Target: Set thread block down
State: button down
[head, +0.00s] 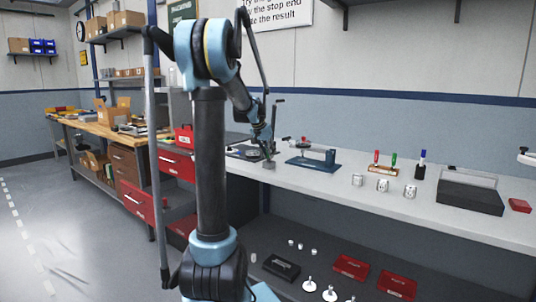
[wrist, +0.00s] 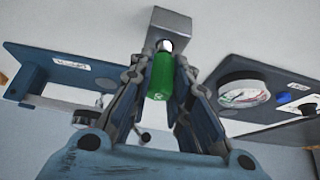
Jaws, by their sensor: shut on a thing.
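The thread block is a small grey metal block (wrist: 172,24) just beyond my fingertips in the wrist view. A green cylindrical grip (wrist: 162,77) extends from it, with a pale round part where they meet. My gripper (wrist: 161,85) is shut around the green grip, one finger on each side. In the head view, my gripper (head: 266,147) points down over the left part of the white bench, and the grey block (head: 269,165) shows below it. I cannot tell whether the block touches the bench top.
A blue fixture (head: 313,162) stands right of my gripper. A plate with a dial gauge (wrist: 243,92) is on the right in the wrist view. Three metal housings (head: 383,185), a handled-tool rack (head: 382,170) and a dark case (head: 470,197) are farther right on the bench (head: 330,183).

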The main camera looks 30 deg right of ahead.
jog(key=c, duration=1.5)
grip_release()
jog(key=shift+r, duration=0.1)
jog(key=v, duration=1.2)
jog(key=s+a+f+n+y, duration=0.1)
jog(key=s+a+f+n, duration=0.3)
jog(key=a, duration=0.8)
jog(key=s+a+f+n+y, duration=0.2)
jog(key=s+a+f, duration=0.35)
jog(key=a, duration=0.55)
jog(key=s+a+f+n+y, duration=0.1)
jog(key=s+a+f+n, duration=0.1)
jog(key=s+a+f, duration=0.3)
jog(key=s+a+f+n, duration=0.3)
jog(key=s+a+f, duration=0.3)
jog(key=s+f, duration=0.1)
jog(key=s+a+f+n+y, duration=0.1)
jog(key=s+a+f+n, duration=0.1)
jog(key=s+a+f, duration=0.3)
jog(key=shift+s+a+f+n+y, duration=0.2)
jog(key=shift+s+f, duration=0.1)
jog(key=shift+s, duration=0.35)
jog(key=shift+s+a+f+n+y, duration=0.1)
jog(key=shift+s+f+n, duration=0.15)
jog(key=shift+s, duration=0.35)
